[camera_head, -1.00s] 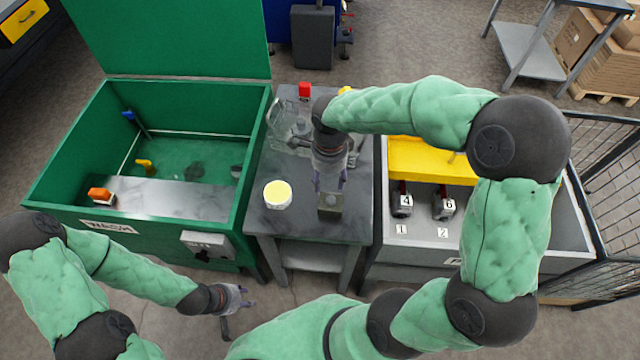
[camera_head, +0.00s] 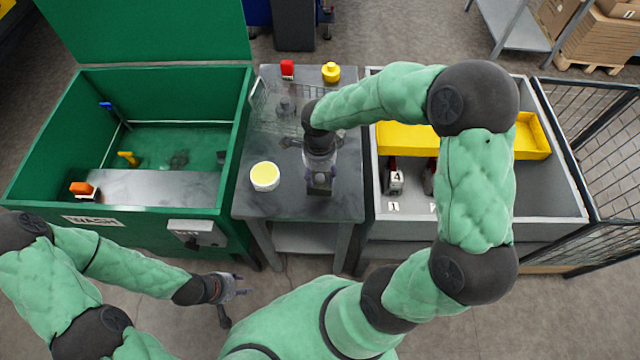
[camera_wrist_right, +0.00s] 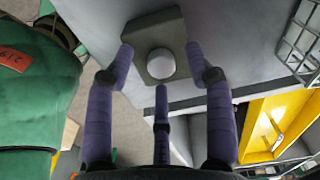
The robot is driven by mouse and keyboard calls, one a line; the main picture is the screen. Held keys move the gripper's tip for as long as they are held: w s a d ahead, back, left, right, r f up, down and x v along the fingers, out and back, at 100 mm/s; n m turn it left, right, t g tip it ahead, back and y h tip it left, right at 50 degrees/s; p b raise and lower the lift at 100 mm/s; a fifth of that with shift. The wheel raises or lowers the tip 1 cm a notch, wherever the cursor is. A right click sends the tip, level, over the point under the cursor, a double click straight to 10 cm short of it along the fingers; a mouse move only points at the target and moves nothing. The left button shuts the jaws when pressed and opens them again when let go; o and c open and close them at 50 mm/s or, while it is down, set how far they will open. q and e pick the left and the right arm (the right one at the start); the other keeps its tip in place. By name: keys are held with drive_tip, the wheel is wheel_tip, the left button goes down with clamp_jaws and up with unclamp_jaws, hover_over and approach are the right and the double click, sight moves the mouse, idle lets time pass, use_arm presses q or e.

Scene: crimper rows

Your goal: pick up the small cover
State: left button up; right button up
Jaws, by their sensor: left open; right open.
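The small cover is a grey-brown square block with a pale round knob (camera_wrist_right: 160,66). It lies on the grey table near its front edge, and its front part (camera_head: 319,190) shows in the head view below my right gripper (camera_head: 320,175). In the right wrist view, my right gripper (camera_wrist_right: 160,62) is open, with one finger at each side of the cover and a third finger below the knob. I cannot tell whether the fingers touch it. My left gripper (camera_head: 240,286) is open and empty, low in front of the green wash tub.
A white jar with a yellow top (camera_head: 265,176) stands left of the cover. A wire basket (camera_head: 262,100), a red item (camera_head: 287,69) and a yellow container (camera_head: 331,72) are further back. The green tub (camera_head: 228,150) stands left; a grey bin with a yellow tray (camera_head: 535,135) stands right.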

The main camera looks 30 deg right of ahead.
drive_tip(key=shift+f, duration=0.5)
clamp_jaws()
drive_tip(key=shift+r, duration=0.1)
